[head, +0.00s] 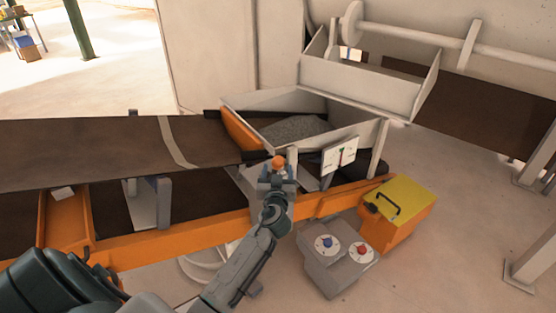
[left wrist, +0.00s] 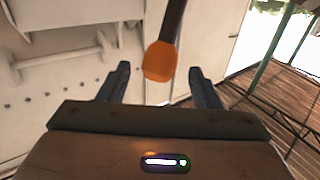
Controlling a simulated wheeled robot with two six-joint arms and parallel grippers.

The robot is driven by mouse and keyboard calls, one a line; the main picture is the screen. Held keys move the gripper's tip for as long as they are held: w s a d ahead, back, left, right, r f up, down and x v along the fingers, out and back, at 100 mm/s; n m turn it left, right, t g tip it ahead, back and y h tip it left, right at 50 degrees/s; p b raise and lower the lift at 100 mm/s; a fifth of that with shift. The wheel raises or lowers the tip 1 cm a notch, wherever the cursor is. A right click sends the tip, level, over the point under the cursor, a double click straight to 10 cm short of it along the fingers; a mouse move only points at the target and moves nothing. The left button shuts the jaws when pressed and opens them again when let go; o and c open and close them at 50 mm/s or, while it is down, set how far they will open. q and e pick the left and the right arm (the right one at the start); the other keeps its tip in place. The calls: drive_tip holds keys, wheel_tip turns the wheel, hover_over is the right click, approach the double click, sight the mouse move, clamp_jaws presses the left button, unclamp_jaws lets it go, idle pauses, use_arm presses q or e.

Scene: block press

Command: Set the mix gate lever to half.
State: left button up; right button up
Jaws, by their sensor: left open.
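The mix gate lever shows as an orange knob (head: 278,161) just beyond my left gripper. In the left wrist view the lever's knob (left wrist: 159,61) hangs on a dark rod between the two fingers, with a gap on both sides. My left gripper (head: 278,175) is open and holds nothing; its spread fingers also show in the left wrist view (left wrist: 159,85). I cannot read the lever's setting. The lever's lower part is hidden by my gripper in the head view. My right gripper is not in view.
A hopper (head: 372,136) holding grey gravel stands behind the lever, with white marked plates (head: 339,155) on its front. A brown conveyor belt (head: 80,150) runs left. A grey control box (head: 340,270) with blue and red dials and a yellow-topped orange box (head: 408,200) stand front right.

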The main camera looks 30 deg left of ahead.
sight(278, 167)
use_arm(q)
drive_tip(key=x, duration=0.3)
drive_tip(key=shift+w+a+p, duration=0.2)
drive_tip(key=shift+w+p, duration=0.15)
drive_tip(key=shift+p, duration=0.05)
drive_tip(key=shift+w+a, duration=0.2)
drive_tip(key=shift+w, duration=0.1)
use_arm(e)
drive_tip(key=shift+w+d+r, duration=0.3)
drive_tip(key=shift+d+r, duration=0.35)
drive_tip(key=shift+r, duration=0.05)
